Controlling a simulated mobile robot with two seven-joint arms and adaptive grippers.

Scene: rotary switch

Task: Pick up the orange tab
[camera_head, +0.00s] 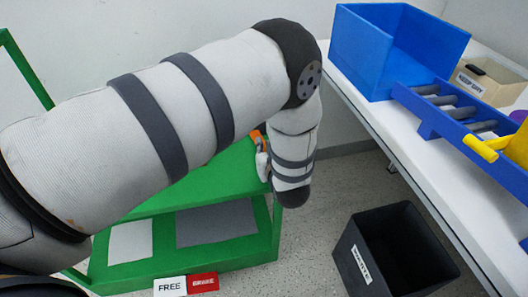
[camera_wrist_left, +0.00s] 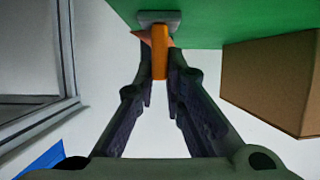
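The orange tab (camera_wrist_left: 160,55) hangs from a grey mount (camera_wrist_left: 160,17) on a green surface in the left wrist view. My left gripper (camera_wrist_left: 160,70) has its dark fingertips close on both sides of the tab, with no clear gap, so it looks shut on it. In the head view a small orange patch (camera_head: 256,134) shows beside my left wrist, at the right side of the green cart (camera_head: 195,195). My left gripper is mostly hidden there behind my own arm. My right gripper is not in view.
A FREE/BRAKE sign (camera_head: 185,284) is at the cart's lower front. A black bin (camera_head: 393,255) stands on the floor at right. A white table (camera_head: 440,185) holds a blue bin (camera_head: 385,55) and a blue rack (camera_head: 450,115). A brown box (camera_wrist_left: 272,80) shows at right in the wrist view.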

